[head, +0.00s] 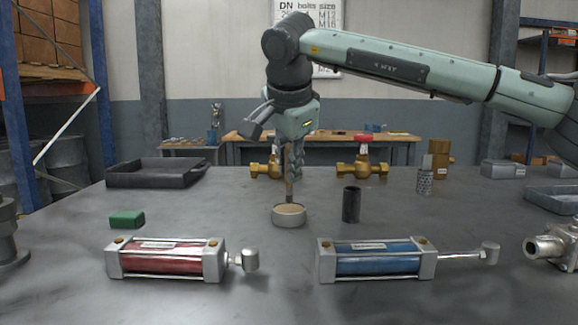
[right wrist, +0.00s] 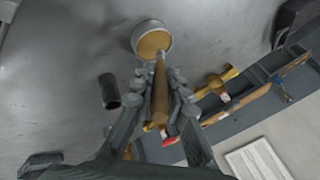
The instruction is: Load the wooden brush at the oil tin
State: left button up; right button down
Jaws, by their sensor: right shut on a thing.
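My right gripper (head: 294,170) points down over the middle of the table, shut on the wooden brush (head: 289,190). The brush's brown handle (right wrist: 160,95) runs between the fingers in the right wrist view. The oil tin (head: 289,215) is a shallow, round grey tin with amber contents, standing on the table right below the gripper. In the right wrist view the brush's pale tip reaches over the near rim of the tin (right wrist: 140,28). I cannot tell whether the tip touches the oil. My left gripper is not in view.
A dark cylinder (head: 351,204) stands just right of the tin. Two brass valves (head: 362,168) are behind. A red cylinder unit (head: 168,260) and a blue one (head: 375,260) lie in front. A green block (head: 127,219) and a dark tray (head: 155,174) are at left.

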jog(key=shift+f+b, duration=0.4)
jog(key=shift+f, duration=0.3)
dwell(1.1)
jog(key=shift+r+p, duration=2.95)
jog(key=shift+r, duration=0.6)
